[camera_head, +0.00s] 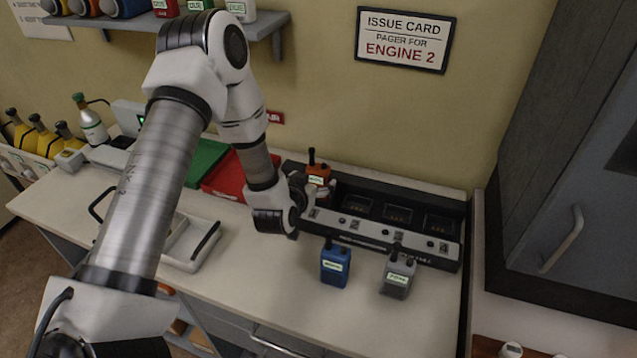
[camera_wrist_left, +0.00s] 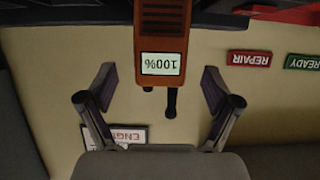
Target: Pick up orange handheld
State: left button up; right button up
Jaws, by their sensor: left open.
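The orange handheld (camera_head: 318,174) stands upright in the left end slot of the black charging rack (camera_head: 452,251) in the head view. In the left wrist view the handheld (camera_wrist_left: 161,30) appears upside down, its screen reading 100%, with a black antenna. My left gripper (camera_head: 308,187) is at the handheld, its fingers partly hidden by my wrist. In the wrist view the left gripper's fingers (camera_wrist_left: 158,85) are spread wide, with the handheld's antenna end between them and no visible contact. My right gripper does not show.
A blue handheld (camera_head: 335,264) and a grey handheld (camera_head: 397,275) stand on the counter in front of the rack. A red tray (camera_head: 228,176) and a green one (camera_head: 207,160) lie left of the rack. A shelf (camera_head: 272,24) hangs above. A dark cabinet (camera_head: 560,190) stands at the right.

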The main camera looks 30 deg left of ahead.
aim_at(316, 177)
pick_arm(q)
jog(key=shift+w+a+f+p, duration=0.1)
jog(key=shift+w+a+p, duration=0.05)
jog(key=shift+w+p, duration=0.4)
jog(key=shift+w+a+f+p, duration=0.15)
jog(key=shift+w+p, duration=0.2)
jog(key=shift+w, duration=0.25)
jog(key=shift+x, duration=1.1)
jog(key=shift+f, duration=0.25)
jog(key=shift+s+r, duration=0.15)
jog(key=shift+s, duration=0.05)
jog(key=c, duration=1.2)
jog(key=shift+w, duration=0.1)
jog(key=c, duration=0.4)
